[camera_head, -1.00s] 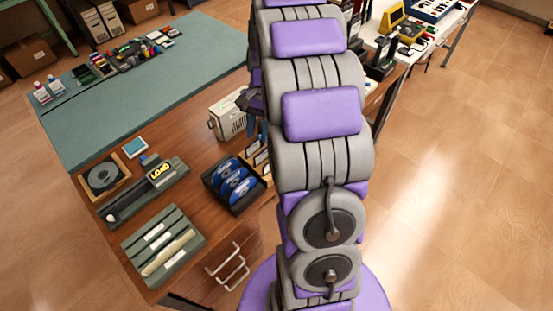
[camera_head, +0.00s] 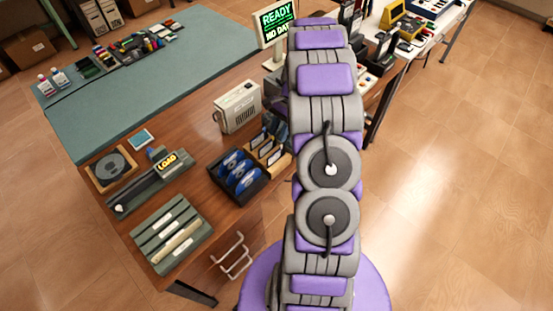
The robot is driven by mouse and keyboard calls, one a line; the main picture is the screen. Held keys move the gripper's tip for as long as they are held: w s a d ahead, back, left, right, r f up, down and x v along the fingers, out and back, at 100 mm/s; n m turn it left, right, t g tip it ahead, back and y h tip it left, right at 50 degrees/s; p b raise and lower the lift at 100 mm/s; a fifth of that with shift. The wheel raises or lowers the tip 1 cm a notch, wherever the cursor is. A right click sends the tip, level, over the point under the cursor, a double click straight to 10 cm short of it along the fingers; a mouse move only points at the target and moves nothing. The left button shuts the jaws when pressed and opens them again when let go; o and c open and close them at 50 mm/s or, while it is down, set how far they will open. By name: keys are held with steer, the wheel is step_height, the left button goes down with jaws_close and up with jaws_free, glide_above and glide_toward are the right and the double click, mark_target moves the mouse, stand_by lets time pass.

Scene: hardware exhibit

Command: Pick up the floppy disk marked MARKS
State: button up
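Several blue disks (camera_head: 243,178) stand in a dark tray (camera_head: 228,200) on the wooden desk, left of my arm. Beside it a wooden holder (camera_head: 284,162) holds several dark items with pale labels, partly hidden behind my arm. No marking MARKS is readable at this size, so I cannot tell which one carries it. My arm rises through the middle right of the view. My gripper is not visible; the far end of the arm is out of sight near the top.
A beige drive box (camera_head: 237,107) and a monitor reading READY (camera_head: 276,22) stand behind the disks. A slotted green rack (camera_head: 170,234), a LOAD device (camera_head: 150,184) and a round-reel tray (camera_head: 111,168) sit left. A green mat (camera_head: 150,80) is mostly clear.

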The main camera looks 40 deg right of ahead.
mark_target(273, 155)
steer(key=x, duration=0.4)
steer(key=shift+a+f, duration=0.15)
steer(key=shift+a, duration=0.35)
steer(key=d+f+b, duration=0.1)
steer(key=d+f, duration=0.1)
steer(key=d, duration=0.1)
steer(key=shift+f, duration=0.3)
steer(key=a+f, duration=0.2)
steer(key=a, duration=0.1)
steer(key=a+f, duration=0.1)
steer(key=shift+s+a+f+b, duration=0.1)
steer(key=shift+s+a+b, duration=0.05)
steer(key=shift+a+b, duration=0.25)
steer(key=shift+d, duration=0.35)
steer(key=shift+d+f, duration=0.15)
steer(key=shift+d, duration=0.4)
steer(key=shift+d+f, duration=0.15)
steer(key=shift+d, duration=0.45)
steer(key=c, duration=0.4)
steer(key=shift+c, duration=0.7)
steer(key=shift+a+r, duration=0.1)
steer(key=shift+a, duration=0.25)
jaws_close()
steer(key=shift+a+r, duration=0.15)
steer(key=shift+a, duration=0.65)
steer(key=shift+d, duration=0.15)
